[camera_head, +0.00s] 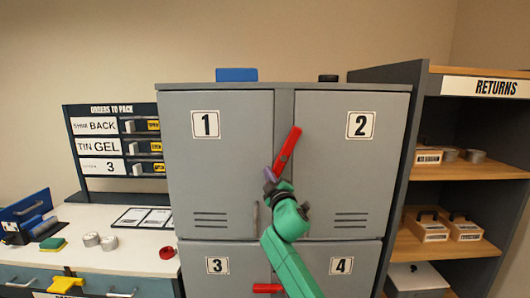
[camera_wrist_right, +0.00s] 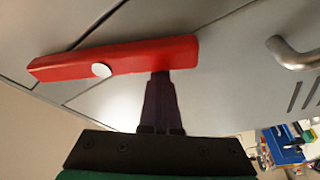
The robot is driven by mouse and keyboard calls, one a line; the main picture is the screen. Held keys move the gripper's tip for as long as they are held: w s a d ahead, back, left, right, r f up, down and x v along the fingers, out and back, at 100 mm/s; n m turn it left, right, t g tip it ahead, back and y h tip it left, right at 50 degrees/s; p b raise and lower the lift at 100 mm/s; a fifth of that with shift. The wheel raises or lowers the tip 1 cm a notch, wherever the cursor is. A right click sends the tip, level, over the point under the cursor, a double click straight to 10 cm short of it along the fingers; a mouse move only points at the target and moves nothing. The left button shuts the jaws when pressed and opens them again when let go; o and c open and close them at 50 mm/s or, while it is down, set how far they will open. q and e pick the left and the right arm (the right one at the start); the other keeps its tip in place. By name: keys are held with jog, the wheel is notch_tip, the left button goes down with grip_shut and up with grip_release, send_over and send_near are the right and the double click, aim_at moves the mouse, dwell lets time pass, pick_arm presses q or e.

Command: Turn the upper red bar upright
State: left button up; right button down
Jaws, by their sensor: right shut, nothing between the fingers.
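The upper red bar (camera_head: 288,148) sits on the grey strip between cabinet doors 1 and 2. It is tilted, its top end leaning right toward door 2. My right gripper (camera_head: 270,176) is shut and empty at the bar's lower end. In the right wrist view the bar (camera_wrist_right: 130,58) shows a white round pivot, and the shut fingertips (camera_wrist_right: 161,74) are right against or very close to its edge; I cannot tell if they touch. My left gripper is in neither view.
A lower red bar (camera_head: 267,288) lies level between doors 3 and 4, partly behind my right arm. A metal handle (camera_head: 255,218) stands out on door 1; a handle also shows in the wrist view (camera_wrist_right: 292,54). A wooden returns shelf (camera_head: 470,170) stands to the right.

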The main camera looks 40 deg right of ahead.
jog(key=shift+s+d+f, duration=0.6)
jog(key=shift+d+f, duration=0.05)
jog(key=shift+d, duration=0.2)
jog(key=shift+d+f, duration=0.1)
dwell(0.4)
